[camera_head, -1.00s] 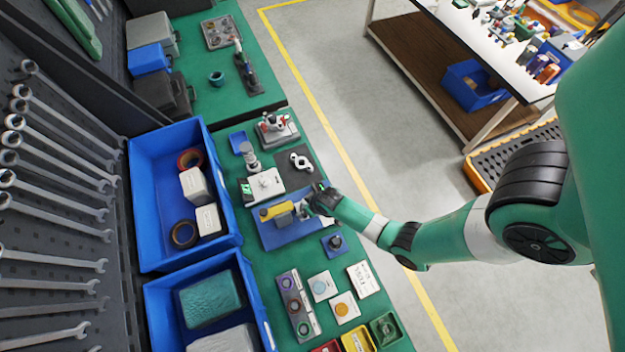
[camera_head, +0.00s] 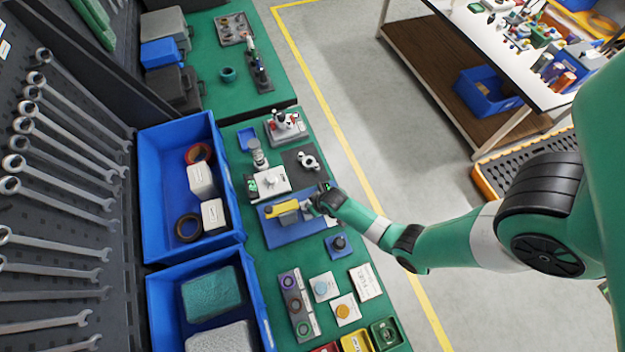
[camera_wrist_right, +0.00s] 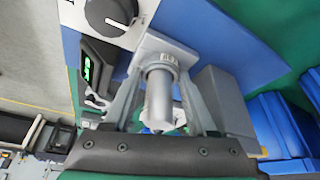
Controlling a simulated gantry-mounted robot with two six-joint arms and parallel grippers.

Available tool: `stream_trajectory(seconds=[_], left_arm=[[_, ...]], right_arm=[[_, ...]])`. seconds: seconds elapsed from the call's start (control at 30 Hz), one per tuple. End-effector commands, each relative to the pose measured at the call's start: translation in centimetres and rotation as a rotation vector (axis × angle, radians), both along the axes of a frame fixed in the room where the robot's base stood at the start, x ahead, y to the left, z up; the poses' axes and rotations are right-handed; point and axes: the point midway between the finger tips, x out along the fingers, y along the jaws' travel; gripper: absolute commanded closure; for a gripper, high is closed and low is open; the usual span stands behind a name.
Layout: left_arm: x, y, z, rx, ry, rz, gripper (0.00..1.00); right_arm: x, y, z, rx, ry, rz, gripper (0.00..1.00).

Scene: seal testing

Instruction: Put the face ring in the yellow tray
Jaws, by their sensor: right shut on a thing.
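The yellow tray (camera_head: 357,341) is cut off by the bottom edge of the head view. It stands between a red tray (camera_head: 327,347) and a green tray (camera_head: 385,331). A grey strip (camera_head: 297,310) behind them carries several coloured rings; I cannot tell which ring is the face ring. My right gripper (camera_head: 311,205) is over the blue plate (camera_head: 281,233), beside a yellow part (camera_head: 281,207). In the right wrist view my right gripper (camera_wrist_right: 160,98) is shut on a grey cylindrical piece (camera_wrist_right: 159,92) with a ribbed collar. My left gripper is not in view.
White cards, one with a blue piece (camera_head: 322,287) and one with an orange piece (camera_head: 344,309), lie between the blue plate and the trays. A small blue tray with a dark knob (camera_head: 338,243) is beside the plate. Blue bins (camera_head: 147,190) line the left.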

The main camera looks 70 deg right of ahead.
Motion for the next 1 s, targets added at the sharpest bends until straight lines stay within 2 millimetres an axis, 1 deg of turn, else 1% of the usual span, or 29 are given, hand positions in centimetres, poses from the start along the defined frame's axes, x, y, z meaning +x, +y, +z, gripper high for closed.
stream_trajectory(seconds=[0.03,0.23,0.27,0.43,1.0], left_arm=[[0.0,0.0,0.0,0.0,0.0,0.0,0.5],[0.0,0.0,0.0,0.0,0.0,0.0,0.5],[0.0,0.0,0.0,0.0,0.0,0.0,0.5],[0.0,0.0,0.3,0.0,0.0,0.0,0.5],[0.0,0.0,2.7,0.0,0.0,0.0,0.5]], right_arm=[[0.0,0.0,0.0,0.0,0.0,0.0,0.63],[0.0,0.0,0.0,0.0,0.0,0.0,0.99],[0.0,0.0,0.0,0.0,0.0,0.0,1.0],[0.0,0.0,0.3,0.0,0.0,0.0,1.0],[0.0,0.0,2.7,0.0,0.0,0.0,1.0]])
